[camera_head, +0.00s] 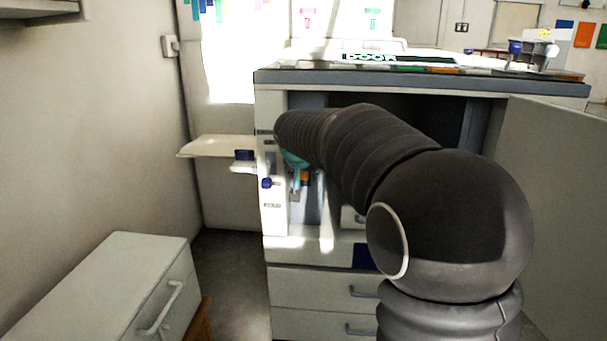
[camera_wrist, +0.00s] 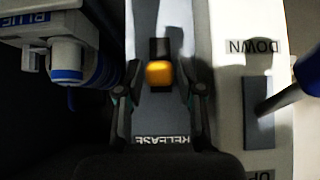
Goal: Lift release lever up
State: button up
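The release lever (camera_wrist: 159,73) has an orange tip and a dark stem, on a pale panel in the wrist view. The word RELEASE shows upside down on the panel below it. My gripper (camera_wrist: 160,86) is open, with one dark finger on each side of the lever. Gaps show between the fingers and the orange tip; I cannot tell how far along the lever they reach. In the head view a small orange part (camera_head: 304,178) shows by my gripper (camera_head: 295,172), inside the open machine. My arm hides much of the opening.
A blue-handled lever (camera_wrist: 297,86) sits right of the gripper, by a slot marked DOWN and UP. A white and blue part marked BLUE (camera_wrist: 68,62) lies close on the left. The machine's open door (camera_head: 557,190) stands right of my arm. A cabinet (camera_head: 95,280) stands at lower left.

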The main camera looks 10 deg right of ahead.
grip_shut()
jog(key=shift+r+p, duration=0.1)
jog(key=shift+p, duration=0.25)
jog(key=shift+w+r+g+p, duration=0.1)
jog(key=shift+r+g+p, duration=0.2)
jog(key=shift+p, duration=0.65)
jog(key=shift+w+g+p, duration=0.1)
jog(key=shift+g+p, duration=0.2)
jog(key=shift+p, duration=0.5)
jog(key=shift+f, duration=0.15)
grip_release()
